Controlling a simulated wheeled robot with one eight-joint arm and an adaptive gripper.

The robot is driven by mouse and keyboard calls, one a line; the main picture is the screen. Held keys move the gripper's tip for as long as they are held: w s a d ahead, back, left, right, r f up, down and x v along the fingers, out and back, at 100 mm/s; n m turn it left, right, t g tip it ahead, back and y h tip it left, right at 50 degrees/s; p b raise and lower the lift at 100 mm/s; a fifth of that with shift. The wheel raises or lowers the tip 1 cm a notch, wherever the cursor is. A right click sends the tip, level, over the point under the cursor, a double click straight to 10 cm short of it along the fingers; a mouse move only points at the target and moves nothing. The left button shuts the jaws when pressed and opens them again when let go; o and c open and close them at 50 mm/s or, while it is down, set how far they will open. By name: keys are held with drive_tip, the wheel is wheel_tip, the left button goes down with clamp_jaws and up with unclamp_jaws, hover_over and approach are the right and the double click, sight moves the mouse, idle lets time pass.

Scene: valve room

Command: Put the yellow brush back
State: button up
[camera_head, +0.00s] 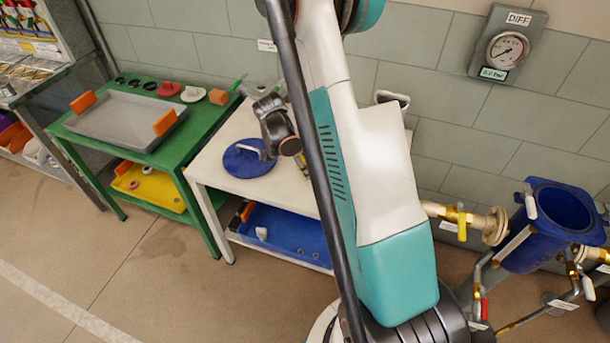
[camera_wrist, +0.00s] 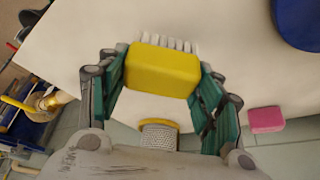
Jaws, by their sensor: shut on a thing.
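The yellow brush (camera_wrist: 160,72) is in the wrist view, a yellow block with a row of white bristles along its far side. My gripper (camera_wrist: 163,80) is shut on it, with one teal finger at each side. Behind the brush lies the pale top of the white table (camera_wrist: 220,40); I cannot tell whether the brush touches it. In the head view my dark gripper (camera_head: 275,127) is over the white table (camera_head: 225,187), near the blue round lid (camera_head: 248,158). My arm hides much of the tabletop there, and the brush is not clearly seen.
A pink block (camera_wrist: 266,119) and a pale textured thing with a yellow edge (camera_wrist: 158,136) show in the wrist view. A blue tray (camera_head: 285,228) is on the lower shelf. The green table (camera_head: 150,150) stands left, the blue vessel (camera_head: 545,235) and pipes right.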

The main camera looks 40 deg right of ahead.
drive_tip(key=shift+f+b, duration=0.8)
drive_tip(key=shift+f, duration=1.6)
drive_tip(key=shift+c, duration=0.3)
drive_tip(key=o, duration=1)
drive_tip(key=shift+r, duration=0.2)
drive_tip(key=s+a+r+n+t+p, duration=0.1)
drive_tip(key=a+r+n, duration=0.3)
drive_tip(key=r, duration=0.5)
drive_tip(key=s+a+r+n+t+y+p, duration=0.1)
drive_tip(key=a+r+n+t+p, duration=0.15)
drive_tip(key=a+r, duration=0.5)
drive_tip(key=s+a+r+n+t+p, duration=0.1)
drive_tip(key=s+a+r+n, duration=0.15)
drive_tip(key=r, duration=0.75)
drive_tip(key=s+a+r+n+t+y, duration=0.3)
drive_tip(key=s+a+r+n, duration=0.3)
drive_tip(key=s+a+n, duration=0.5)
drive_tip(key=shift+r+n+t, duration=0.25)
drive_tip(key=shift+n+t, duration=0.2)
drive_tip(key=shift+n, duration=0.05)
drive_tip(key=shift+s+a, duration=0.1)
